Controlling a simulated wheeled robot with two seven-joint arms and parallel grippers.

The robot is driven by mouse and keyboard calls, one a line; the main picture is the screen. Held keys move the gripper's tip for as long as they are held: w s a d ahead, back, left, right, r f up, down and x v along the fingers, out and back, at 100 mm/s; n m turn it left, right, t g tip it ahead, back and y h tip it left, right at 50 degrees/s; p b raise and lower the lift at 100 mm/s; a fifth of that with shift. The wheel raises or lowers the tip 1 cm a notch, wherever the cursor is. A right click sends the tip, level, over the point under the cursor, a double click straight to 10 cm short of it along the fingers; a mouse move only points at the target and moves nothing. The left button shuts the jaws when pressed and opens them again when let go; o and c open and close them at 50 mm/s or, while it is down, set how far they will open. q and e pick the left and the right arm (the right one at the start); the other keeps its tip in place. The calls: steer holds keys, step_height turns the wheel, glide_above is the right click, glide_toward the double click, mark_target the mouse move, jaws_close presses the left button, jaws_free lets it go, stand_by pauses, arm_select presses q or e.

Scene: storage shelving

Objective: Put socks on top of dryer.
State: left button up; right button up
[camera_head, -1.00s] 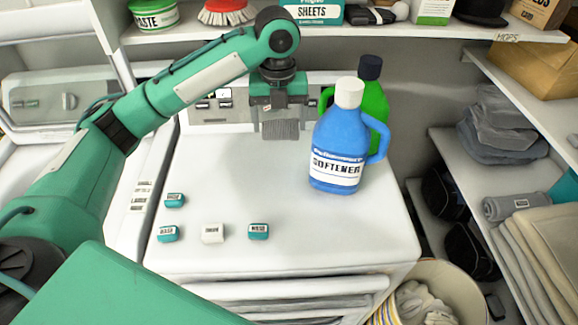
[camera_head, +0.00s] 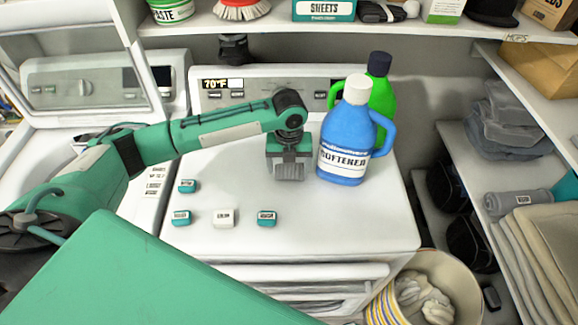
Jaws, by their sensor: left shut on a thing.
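A white machine (camera_head: 300,228), which I take to be the dryer, stands in the middle with a flat top. My left gripper (camera_head: 289,167) reaches in from the left over its top, just left of the blue softener bottle (camera_head: 352,125). It points down and is shut on a small grey ribbed piece (camera_head: 289,173), which I take to be the socks. The gripper's body hides much of it. I cannot tell whether it touches the dryer top. My right gripper is not in view.
A green bottle (camera_head: 381,95) stands behind the blue one. Several small packets (camera_head: 266,218) lie at the dryer's front left. A striped basket (camera_head: 445,272) with white cloth stands at the lower right. A shelf (camera_head: 400,27) overhangs the back. The dryer top's front right is clear.

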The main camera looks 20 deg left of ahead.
arm_select(q)
steer(key=shift+f, duration=0.95)
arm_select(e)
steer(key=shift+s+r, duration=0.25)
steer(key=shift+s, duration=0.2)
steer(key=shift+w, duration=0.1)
arm_select(q)
steer(key=o, duration=0.9)
steer(key=shift+f, duration=0.15)
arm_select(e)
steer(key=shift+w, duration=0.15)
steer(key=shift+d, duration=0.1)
